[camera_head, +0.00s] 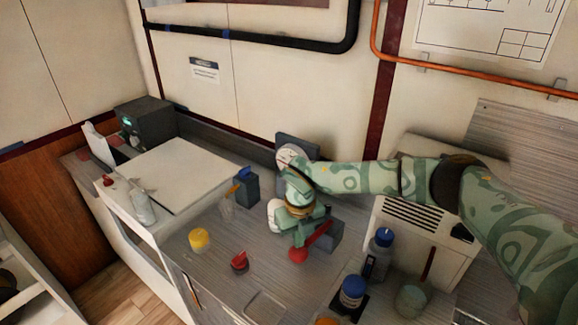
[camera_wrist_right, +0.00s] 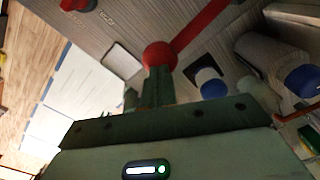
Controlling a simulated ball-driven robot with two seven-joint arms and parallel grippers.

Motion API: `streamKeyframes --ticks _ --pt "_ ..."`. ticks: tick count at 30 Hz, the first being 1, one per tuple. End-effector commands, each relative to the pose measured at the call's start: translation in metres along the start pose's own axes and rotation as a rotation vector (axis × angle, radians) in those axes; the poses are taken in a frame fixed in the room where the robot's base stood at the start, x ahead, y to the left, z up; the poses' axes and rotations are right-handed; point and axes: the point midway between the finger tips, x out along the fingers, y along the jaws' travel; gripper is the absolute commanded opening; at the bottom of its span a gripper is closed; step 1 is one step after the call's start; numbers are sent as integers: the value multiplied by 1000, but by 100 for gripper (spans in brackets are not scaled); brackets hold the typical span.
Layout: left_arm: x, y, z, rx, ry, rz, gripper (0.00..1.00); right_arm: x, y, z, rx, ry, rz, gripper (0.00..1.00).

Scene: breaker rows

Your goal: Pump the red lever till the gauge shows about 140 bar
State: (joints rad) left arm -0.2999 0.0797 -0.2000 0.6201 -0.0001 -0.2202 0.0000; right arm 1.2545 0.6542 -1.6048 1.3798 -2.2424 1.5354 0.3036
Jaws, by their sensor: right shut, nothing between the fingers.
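The red lever (camera_head: 318,239) slants down to its round red knob (camera_head: 298,254) beside a dark grey block (camera_head: 333,232) on the counter. In the right wrist view the lever (camera_wrist_right: 203,24) runs up and right from the knob (camera_wrist_right: 160,55). My right gripper (camera_head: 299,240) is just above the knob. Its shut, empty fingers (camera_wrist_right: 157,76) point at the knob and overlap it in the wrist view; I cannot tell whether they touch. A pale round part (camera_head: 274,211) shows behind my gripper; I cannot tell if it is the gauge, and no reading is legible. My left gripper is out of view.
A yellow piece (camera_head: 199,239) and a red-topped piece (camera_head: 240,262) stand on the counter at left. Blue-capped bottles (camera_head: 378,256) (camera_head: 352,291) and a cup (camera_head: 411,300) stand at right. A white vented box (camera_head: 425,232) stands behind them. The front-left counter is fairly clear.

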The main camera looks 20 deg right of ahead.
Motion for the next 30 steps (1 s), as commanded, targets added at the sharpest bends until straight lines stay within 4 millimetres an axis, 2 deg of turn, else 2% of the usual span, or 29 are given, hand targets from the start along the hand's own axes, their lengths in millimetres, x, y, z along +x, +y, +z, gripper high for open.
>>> streamKeyframes --ticks 30 --pt "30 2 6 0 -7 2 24 52 -2 0 2 0 -4 0"
